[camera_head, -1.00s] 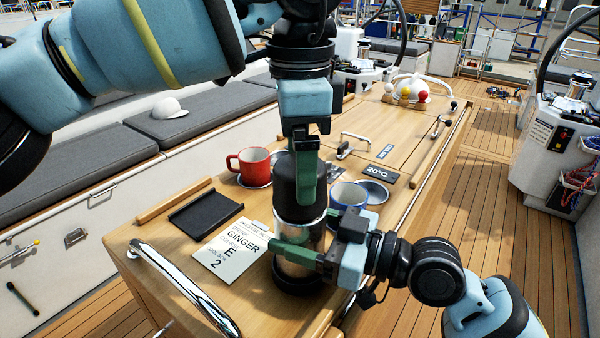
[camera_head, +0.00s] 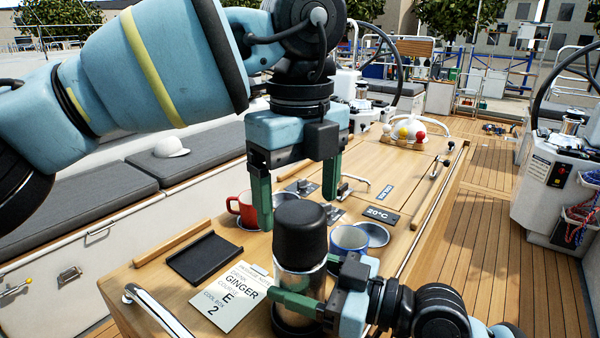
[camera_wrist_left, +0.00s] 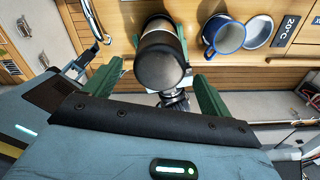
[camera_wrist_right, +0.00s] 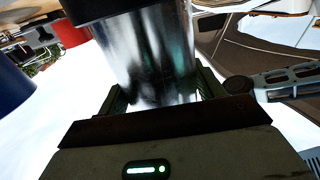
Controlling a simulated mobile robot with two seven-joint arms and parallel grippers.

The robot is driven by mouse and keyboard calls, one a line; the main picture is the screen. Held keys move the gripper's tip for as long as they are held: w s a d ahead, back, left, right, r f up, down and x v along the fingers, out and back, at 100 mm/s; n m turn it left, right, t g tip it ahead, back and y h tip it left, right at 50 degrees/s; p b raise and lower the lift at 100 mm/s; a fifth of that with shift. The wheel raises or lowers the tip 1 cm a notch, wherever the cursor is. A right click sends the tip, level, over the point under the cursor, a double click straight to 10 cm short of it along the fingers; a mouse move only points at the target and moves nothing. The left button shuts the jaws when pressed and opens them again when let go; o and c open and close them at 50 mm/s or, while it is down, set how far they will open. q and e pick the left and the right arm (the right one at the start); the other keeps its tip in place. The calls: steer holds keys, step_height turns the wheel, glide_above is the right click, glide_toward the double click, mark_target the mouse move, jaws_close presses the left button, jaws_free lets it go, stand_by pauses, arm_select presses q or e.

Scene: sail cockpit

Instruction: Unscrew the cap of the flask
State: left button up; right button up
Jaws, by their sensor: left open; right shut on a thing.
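The flask has a steel body (camera_head: 300,283) and a black cap (camera_head: 300,233), and stands upright on the wooden table. The cap sits on top of the body. My right gripper (camera_head: 302,300) is shut on the steel body from the right; the right wrist view shows the shiny body (camera_wrist_right: 150,55) between its fingers. My left gripper (camera_head: 297,212) is open and empty, its fingers pointing down above and behind the cap. In the left wrist view the cap (camera_wrist_left: 159,62) shows between the spread fingers, with no contact visible.
A red mug (camera_head: 245,208) stands behind the flask to the left, and a blue-rimmed mug (camera_head: 349,240) close to its right. A black tray (camera_head: 205,252) and a paper card (camera_head: 231,297) lie left. A steel rail (camera_head: 155,312) runs along the table's front left.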

arm_select(q)
steer(key=m, duration=0.5)
steer(key=shift+r, duration=0.25)
steer(key=m, duration=0.3)
steer(key=shift+r, duration=0.1)
steer(key=m, duration=0.6)
steer(key=shift+r, duration=0.3)
steer(key=m, duration=0.4)
steer(key=shift+r+m, duration=0.2)
steer(key=shift+m, duration=0.2)
steer(key=m, duration=0.3)
steer(key=shift+r, duration=0.1)
steer(key=m, duration=0.7)
steer(key=shift+r, duration=0.3)
glide_above(300, 283)
steer(key=w, duration=0.4)
steer(key=shift+s+f, duration=0.15)
steer(key=shift+f, duration=3.9)
steer(key=shift+c, duration=0.2)
